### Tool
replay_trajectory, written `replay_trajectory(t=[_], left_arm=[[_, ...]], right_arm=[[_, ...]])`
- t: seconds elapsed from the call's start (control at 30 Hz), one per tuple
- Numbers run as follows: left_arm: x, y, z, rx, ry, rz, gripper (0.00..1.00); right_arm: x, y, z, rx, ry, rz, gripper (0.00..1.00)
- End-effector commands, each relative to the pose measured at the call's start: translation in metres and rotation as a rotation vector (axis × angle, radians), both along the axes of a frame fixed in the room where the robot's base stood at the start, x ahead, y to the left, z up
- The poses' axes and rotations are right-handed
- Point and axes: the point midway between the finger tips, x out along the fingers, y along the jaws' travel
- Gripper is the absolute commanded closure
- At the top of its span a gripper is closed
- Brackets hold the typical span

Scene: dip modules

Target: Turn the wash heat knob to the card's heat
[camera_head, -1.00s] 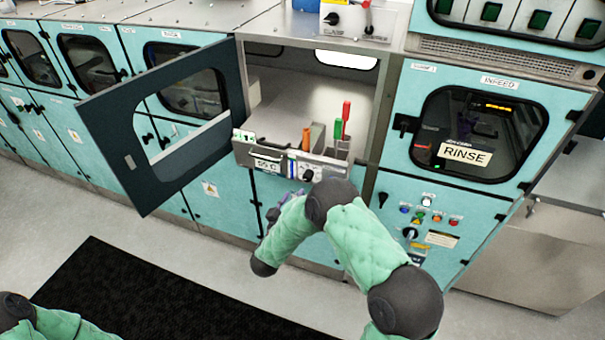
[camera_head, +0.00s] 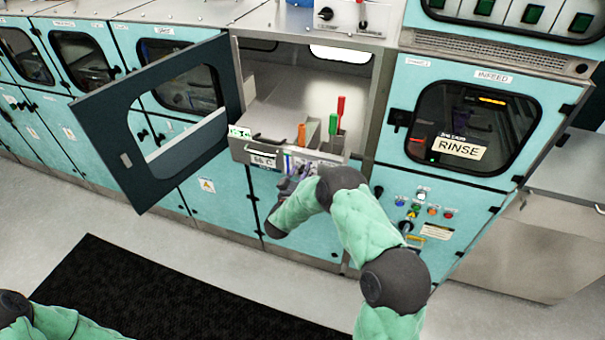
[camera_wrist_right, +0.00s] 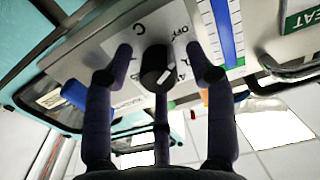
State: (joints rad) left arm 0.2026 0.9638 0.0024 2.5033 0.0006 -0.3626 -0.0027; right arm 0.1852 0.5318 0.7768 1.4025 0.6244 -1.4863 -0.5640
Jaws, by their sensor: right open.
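The wash heat knob (camera_wrist_right: 158,68) is black with a white pointer mark, on a light panel with printed letters, seen in the right wrist view. My right gripper (camera_wrist_right: 162,58) is open, its fingers spread around the knob; I cannot tell if they touch it. In the head view my right gripper (camera_head: 288,183) is at the front panel of the open bay and hides the knob. A white card (camera_head: 262,161) left of it carries a heat figure that looks like 66 C, small and blurred. My left gripper is out of view.
The dark-framed door (camera_head: 155,125) stands open left of the bay. Orange (camera_head: 302,135), green (camera_head: 333,124) and red (camera_head: 341,105) handles stand upright behind the panel. The RINSE cabinet (camera_head: 470,130) is on the right. A black mat (camera_head: 150,295) lies on the floor.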

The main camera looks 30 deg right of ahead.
Motion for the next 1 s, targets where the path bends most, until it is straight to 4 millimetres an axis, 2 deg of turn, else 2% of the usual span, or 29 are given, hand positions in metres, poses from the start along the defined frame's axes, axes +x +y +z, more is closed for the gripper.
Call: replay_trajectory(t=[0.13, 0.17, 0.3, 0.37, 0.67, 0.87, 1.0], left_arm=[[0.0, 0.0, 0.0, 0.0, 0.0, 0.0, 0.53], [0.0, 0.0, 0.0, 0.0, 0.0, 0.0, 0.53], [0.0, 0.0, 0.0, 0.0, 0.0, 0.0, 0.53], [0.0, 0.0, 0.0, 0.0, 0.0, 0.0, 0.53], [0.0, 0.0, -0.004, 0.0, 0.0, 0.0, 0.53], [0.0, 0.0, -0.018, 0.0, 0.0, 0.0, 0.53], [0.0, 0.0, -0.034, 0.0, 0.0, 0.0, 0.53]], right_arm=[[0.0, 0.0, 0.0, 0.0, 0.0, 0.0, 0.44], [0.0, 0.0, 0.0, 0.0, 0.0, 0.0, 0.47], [0.0, 0.0, 0.0, 0.0, 0.0, 0.0, 0.86], [0.0, 0.0, 0.0, 0.0, -0.001, 0.0, 1.0], [0.001, 0.0, 0.001, 0.011, -0.019, 0.0, 1.0], [0.001, 0.0, 0.001, 0.063, -0.084, 0.001, 1.0], [0.001, -0.001, 0.0, 0.128, -0.163, 0.0, 1.0]])
